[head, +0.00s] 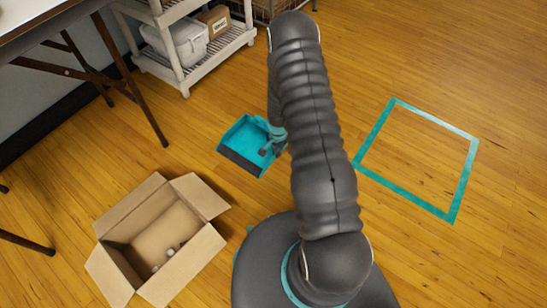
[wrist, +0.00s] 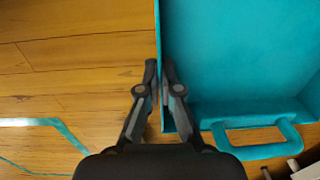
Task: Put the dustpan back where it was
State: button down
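The teal dustpan (head: 238,139) is in the head view, left of my arm, with a dark strip along its near edge. In the wrist view its wide teal pan (wrist: 235,55) fills the upper right, with its loop handle (wrist: 255,150) below. My gripper (wrist: 160,68) has its two fingers close together, one on each side of the pan's side wall, pinching it. In the head view my gripper (head: 266,150) is at the pan's right side, partly hidden by my arm. Whether the pan touches the floor is hard to tell.
A teal taped square (head: 465,183) encloses bare floor right of my arm. An open cardboard box (head: 205,246) with small items stands at the lower left. A white shelf (head: 178,72) with a bin and carton stands behind. A table (head: 35,28) is at upper left.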

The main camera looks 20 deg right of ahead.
jog(key=shift+w+a+f, duration=0.4)
jog(key=shift+a, duration=0.05)
jog(key=shift+f, duration=2)
jog(key=shift+b, duration=0.3)
jog(key=shift+f, duration=0.15)
jog(key=c, duration=1.3)
grip_release()
